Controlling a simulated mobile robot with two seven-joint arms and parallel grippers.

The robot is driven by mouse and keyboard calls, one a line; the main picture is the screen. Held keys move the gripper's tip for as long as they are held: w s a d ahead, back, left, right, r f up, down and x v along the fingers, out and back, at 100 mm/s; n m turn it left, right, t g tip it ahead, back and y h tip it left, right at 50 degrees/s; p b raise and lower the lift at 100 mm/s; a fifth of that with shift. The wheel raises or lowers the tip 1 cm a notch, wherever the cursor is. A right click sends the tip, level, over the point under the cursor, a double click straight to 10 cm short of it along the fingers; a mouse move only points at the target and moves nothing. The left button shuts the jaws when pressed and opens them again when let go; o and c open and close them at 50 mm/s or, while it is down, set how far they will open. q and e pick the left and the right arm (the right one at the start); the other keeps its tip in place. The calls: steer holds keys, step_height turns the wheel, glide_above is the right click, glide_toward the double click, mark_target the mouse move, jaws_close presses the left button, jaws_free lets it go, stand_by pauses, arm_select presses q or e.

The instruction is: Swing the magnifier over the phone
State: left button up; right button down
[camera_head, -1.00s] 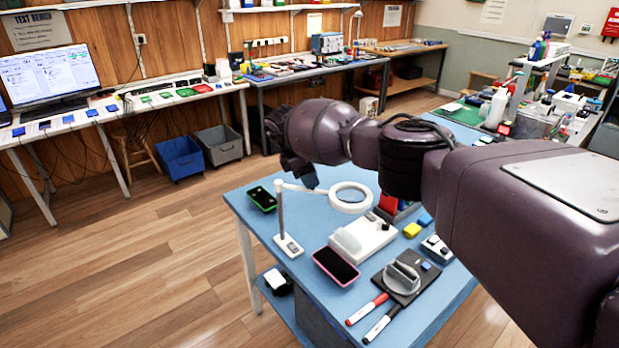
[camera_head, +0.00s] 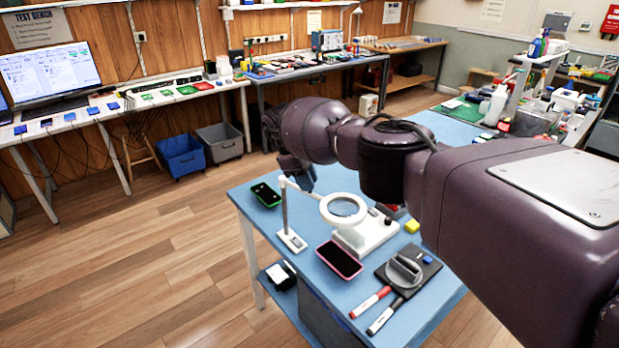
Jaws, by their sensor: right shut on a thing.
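The magnifier is a white ring lens (camera_head: 342,208) on a thin arm from an upright post, with a small white base (camera_head: 291,240) on the blue table (camera_head: 322,295). Its ring hangs over a white device (camera_head: 366,234), behind the pink-edged phone (camera_head: 339,260). That phone lies flat, dark screen up, to the right of the magnifier's base. My left gripper is out of view.
A dark pad with a grey round-based holder (camera_head: 404,271) lies right of the pink-edged phone, with red (camera_head: 370,302) and black (camera_head: 384,317) markers in front. A yellow block (camera_head: 412,226) sits behind the pad. My right arm hides the table's right part.

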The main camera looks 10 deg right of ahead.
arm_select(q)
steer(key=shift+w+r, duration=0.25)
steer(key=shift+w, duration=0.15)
arm_select(e)
steer(key=c, duration=1)
jaws_free()
steer(key=shift+a, duration=0.1)
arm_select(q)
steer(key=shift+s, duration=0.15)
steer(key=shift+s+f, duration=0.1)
arm_select(e)
steer(key=shift+w+a+r, duration=0.1)
steer(key=shift+a+r, duration=0.05)
steer(key=shift+r, duration=0.35)
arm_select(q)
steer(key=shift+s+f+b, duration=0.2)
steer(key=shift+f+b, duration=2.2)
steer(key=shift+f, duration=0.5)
arm_select(e)
steer(key=shift+v, duration=4.8)
